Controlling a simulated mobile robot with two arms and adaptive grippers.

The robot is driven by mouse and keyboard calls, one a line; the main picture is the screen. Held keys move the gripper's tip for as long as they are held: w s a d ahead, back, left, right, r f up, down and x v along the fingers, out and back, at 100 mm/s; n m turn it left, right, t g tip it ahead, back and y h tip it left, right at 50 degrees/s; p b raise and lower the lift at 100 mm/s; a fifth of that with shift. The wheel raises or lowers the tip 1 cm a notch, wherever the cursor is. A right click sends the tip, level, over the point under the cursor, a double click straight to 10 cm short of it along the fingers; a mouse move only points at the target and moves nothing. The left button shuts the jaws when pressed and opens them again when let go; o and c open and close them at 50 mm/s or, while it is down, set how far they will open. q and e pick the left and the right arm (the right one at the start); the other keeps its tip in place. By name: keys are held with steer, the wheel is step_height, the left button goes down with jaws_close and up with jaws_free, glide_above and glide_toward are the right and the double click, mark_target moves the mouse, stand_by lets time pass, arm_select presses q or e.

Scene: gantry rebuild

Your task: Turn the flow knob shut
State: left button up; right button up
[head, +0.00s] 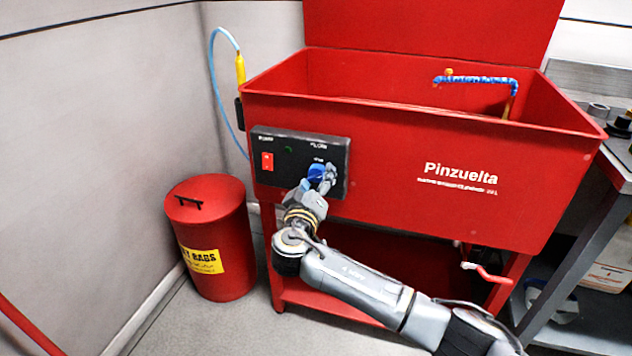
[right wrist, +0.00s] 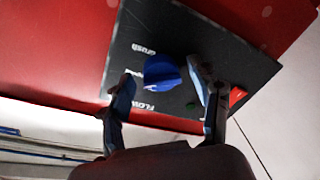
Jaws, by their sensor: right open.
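The flow knob (head: 316,172) is blue and sits on a black control panel (head: 268,190) on the front of the red parts washer. My right gripper (head: 324,178) is at the knob in the head view and partly covers it. In the right wrist view the blue knob (right wrist: 161,72) shows between the tips of the open right gripper (right wrist: 160,85), with a gap to each finger. The FLOW label shows beside the knob. Whether the fingertips reach past the knob's face I cannot tell. My left gripper is not in view.
A red rocker switch (head: 267,161) and a green light (head: 289,149) are on the same panel. A red rags bin (head: 215,262) stands at the left below. A red-handled valve (head: 490,274) hangs under the washer. A bench (head: 615,170) stands at the right.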

steer(key=c, duration=1.1)
steer(key=shift+r, duration=0.1)
steer(key=n+p, duration=0.3)
steer(key=shift+r, duration=0.15)
steer(key=n+p, duration=0.3)
steer(key=n, duration=0.1)
steer(key=shift+r+g, duration=0.15)
steer(key=shift+g, duration=0.25)
steer(key=n+p, duration=0.3)
steer(key=n, duration=0.1)
steer(key=shift+h+p, duration=0.3)
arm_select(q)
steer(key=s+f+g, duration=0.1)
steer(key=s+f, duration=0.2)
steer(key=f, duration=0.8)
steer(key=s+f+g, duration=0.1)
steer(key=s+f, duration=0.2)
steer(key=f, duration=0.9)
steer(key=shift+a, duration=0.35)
arm_select(e)
steer(key=shift+n, duration=0.3)
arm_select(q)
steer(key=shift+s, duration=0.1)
